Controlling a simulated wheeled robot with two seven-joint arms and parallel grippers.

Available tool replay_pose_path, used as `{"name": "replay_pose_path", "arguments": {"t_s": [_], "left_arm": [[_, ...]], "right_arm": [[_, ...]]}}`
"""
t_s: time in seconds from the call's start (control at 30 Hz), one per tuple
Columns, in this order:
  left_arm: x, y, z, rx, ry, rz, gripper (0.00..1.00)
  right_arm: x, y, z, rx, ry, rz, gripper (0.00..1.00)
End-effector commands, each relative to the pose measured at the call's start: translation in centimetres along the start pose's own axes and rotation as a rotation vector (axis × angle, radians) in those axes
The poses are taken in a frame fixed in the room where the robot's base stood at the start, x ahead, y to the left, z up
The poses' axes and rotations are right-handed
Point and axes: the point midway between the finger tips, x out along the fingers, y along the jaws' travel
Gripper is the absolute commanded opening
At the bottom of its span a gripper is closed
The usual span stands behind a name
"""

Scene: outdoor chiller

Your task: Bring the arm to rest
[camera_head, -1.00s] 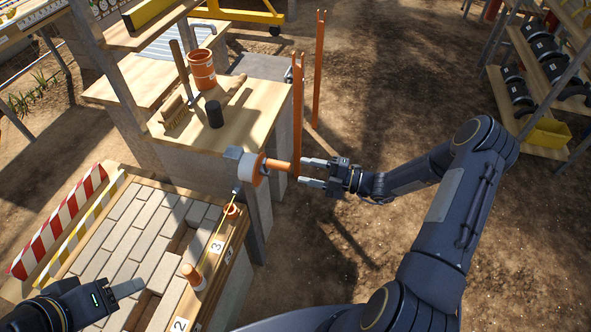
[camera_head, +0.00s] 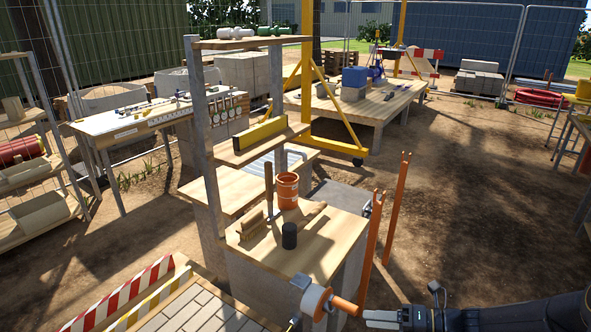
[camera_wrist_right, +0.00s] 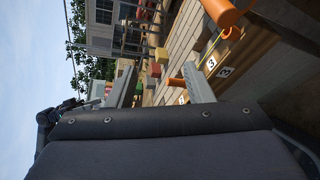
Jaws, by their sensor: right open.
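My right gripper (camera_head: 368,319) is at the bottom edge of the head view, its arm coming in from the right. Its two fingers (camera_wrist_right: 160,70) stand apart in the wrist view with nothing held between them. The orange handle (camera_head: 345,305) with a white disc (camera_head: 315,301) sits at the near corner of the wooden bench, just left of the fingertips. In the wrist view an orange cylinder (camera_wrist_right: 221,11) is above and right of the fingers, outside the gap. My left gripper is out of view.
The wooden bench (camera_head: 330,232) bears an orange bucket (camera_head: 287,191), a black cylinder (camera_head: 289,236) and a brush (camera_head: 251,224). Orange posts (camera_head: 396,208) rise behind the gripper. A red-and-white barrier (camera_head: 120,294) lies lower left. Open dirt (camera_head: 470,210) lies to the right.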

Motion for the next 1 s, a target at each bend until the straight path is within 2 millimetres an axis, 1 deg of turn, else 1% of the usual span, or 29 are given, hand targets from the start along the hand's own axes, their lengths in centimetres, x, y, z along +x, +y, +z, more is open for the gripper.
{"name": "replay_pose_path", "arguments": {"t_s": [0.03,0.07,0.1,0.17,0.2,0.23,0.27,0.3,0.37,0.4,0.47,0.5,0.6,0.7,0.83,0.87,1.0], "left_arm": [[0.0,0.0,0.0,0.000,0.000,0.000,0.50],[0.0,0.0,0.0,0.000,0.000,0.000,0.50],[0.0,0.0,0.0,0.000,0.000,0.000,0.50],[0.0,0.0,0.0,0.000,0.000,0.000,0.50],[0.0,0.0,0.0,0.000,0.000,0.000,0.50],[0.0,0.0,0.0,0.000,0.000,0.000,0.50],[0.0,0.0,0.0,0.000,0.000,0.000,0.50],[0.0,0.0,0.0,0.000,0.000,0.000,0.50],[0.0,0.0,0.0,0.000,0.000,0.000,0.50],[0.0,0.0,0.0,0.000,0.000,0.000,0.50],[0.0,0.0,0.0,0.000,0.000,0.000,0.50],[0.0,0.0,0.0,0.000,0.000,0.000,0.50],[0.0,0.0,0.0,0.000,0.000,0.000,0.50],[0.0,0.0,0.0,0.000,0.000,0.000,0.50],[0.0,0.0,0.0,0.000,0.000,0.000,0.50],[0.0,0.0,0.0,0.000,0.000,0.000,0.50],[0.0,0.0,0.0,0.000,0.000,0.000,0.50]], "right_arm": [[-0.3,2.7,-0.9,-0.212,0.077,-0.047,0.47],[-0.5,3.9,-1.5,-0.335,0.122,-0.071,0.47],[-0.8,5.5,-2.4,-0.498,0.184,-0.097,0.47],[-1.4,7.6,-3.8,-0.743,0.276,-0.129,0.47],[-1.9,8.8,-4.8,-0.906,0.339,-0.146,0.47],[-2.3,9.7,-5.6,-1.026,0.387,-0.156,0.47],[-2.7,10.5,-6.4,-1.145,0.435,-0.165,0.47],[-3.3,11.4,-7.4,-1.304,0.500,-0.174,0.47],[-4.2,12.7,-8.9,-1.541,0.602,-0.180,0.47],[-4.9,13.5,-9.8,-1.697,0.671,-0.183,0.47],[-5.9,14.3,-11.3,-1.924,0.779,-0.178,0.47],[-6.6,14.8,-12.2,-2.072,0.853,-0.173,0.47],[-8.1,15.5,-14.0,-2.394,1.033,-0.151,0.47],[-9.3,15.8,-15.3,-2.636,1.191,-0.124,0.47],[-10.2,15.8,-16.1,-2.820,1.334,-0.091,0.47],[-10.3,15.8,-16.2,2.827,-1.346,0.087,0.47],[-10.5,15.7,-16.4,2.769,-1.339,0.071,0.47]]}}
